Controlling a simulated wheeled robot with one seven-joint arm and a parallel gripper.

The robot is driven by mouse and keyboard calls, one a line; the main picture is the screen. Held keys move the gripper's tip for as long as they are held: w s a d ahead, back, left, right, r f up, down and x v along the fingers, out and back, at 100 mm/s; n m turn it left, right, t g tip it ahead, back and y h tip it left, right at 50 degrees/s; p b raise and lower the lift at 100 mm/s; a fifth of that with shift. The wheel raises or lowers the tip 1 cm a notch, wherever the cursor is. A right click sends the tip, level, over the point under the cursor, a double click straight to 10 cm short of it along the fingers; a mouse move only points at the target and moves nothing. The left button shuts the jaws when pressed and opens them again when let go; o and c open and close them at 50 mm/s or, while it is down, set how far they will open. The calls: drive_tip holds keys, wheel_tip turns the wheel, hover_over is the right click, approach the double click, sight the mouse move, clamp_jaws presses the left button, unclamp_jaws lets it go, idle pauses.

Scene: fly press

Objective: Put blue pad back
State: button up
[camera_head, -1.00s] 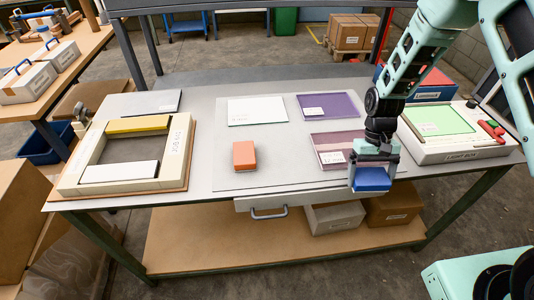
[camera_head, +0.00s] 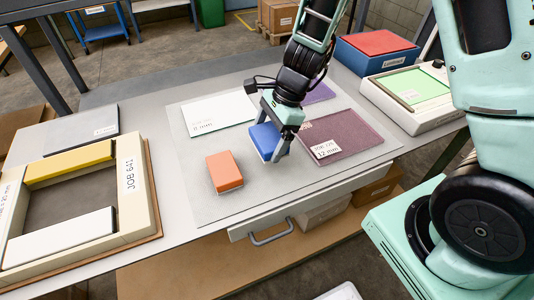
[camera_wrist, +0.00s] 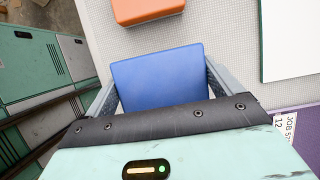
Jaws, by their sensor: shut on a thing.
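My gripper (camera_head: 275,150) is shut on the blue pad (camera_head: 267,138), one finger on either side of it. In the wrist view the blue pad (camera_wrist: 158,78) fills the space between the fingers. The pad is over the grey mat (camera_head: 215,204), between the orange pad and the dark purple sheet. I cannot tell whether it touches the mat. The orange pad (camera_head: 224,171) lies on the mat to the left and nearer; it also shows in the wrist view (camera_wrist: 145,9).
A white sheet (camera_head: 215,115) lies behind the pads, and a purple sheet (camera_head: 345,135) lies right. A frame with yellow and white bars (camera_head: 136,190) stands left. A light box (camera_head: 425,110) and a blue box with red top (camera_head: 377,50) stand right. The front of the mat is clear.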

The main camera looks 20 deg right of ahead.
drive_tip(key=shift+f+b, duration=0.5)
drive_tip(key=shift+f, duration=2.2)
drive_tip(key=shift+f, duration=0.2)
drive_tip(key=o, duration=0.7)
drive_tip(key=shift+r, duration=0.1)
